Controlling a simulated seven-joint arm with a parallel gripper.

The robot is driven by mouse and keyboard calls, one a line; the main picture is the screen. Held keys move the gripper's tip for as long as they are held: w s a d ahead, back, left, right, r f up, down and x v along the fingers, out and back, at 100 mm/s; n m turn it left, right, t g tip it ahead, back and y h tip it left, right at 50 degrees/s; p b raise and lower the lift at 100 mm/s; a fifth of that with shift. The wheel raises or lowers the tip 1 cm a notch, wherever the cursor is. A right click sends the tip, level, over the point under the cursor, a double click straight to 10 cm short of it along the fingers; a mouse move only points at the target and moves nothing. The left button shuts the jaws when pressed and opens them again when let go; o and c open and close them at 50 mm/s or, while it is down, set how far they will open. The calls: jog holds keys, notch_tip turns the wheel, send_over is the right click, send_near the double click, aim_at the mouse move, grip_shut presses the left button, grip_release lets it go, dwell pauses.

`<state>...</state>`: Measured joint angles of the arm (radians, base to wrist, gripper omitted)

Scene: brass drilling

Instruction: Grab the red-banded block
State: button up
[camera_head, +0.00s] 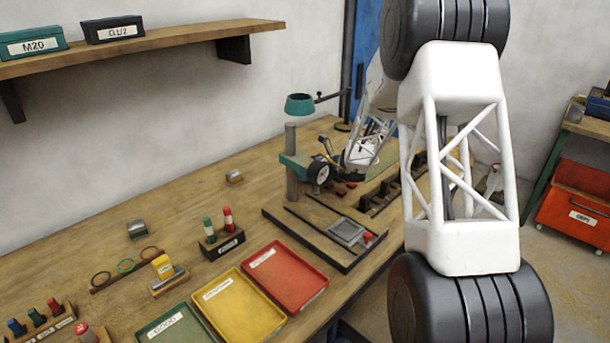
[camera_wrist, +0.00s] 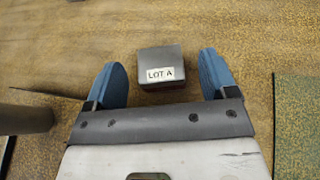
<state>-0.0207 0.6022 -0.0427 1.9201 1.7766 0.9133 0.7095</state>
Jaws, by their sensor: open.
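In the wrist view a small dark grey block (camera_wrist: 161,62) with a white "LOT A" label lies on the brown surface. A thin reddish edge shows low on its near side; a full red band cannot be made out. My gripper (camera_wrist: 164,68) is open, with one blue finger to the left of the block and one to the right. Gaps show on both sides, so neither finger appears to touch it. In the head view my arm reaches to the drill stand, and its fingertips and this block cannot be made out there.
The drill stand's green-topped column (camera_head: 291,135) is close to my wrist. A red tray (camera_head: 318,283), a yellow tray (camera_head: 222,325) and a green tray (camera_head: 180,329) lie at the front. A grey post (camera_wrist: 25,118) and a green panel (camera_wrist: 297,125) flank my gripper.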

dwell(0.6)
jog(key=c, duration=1.4)
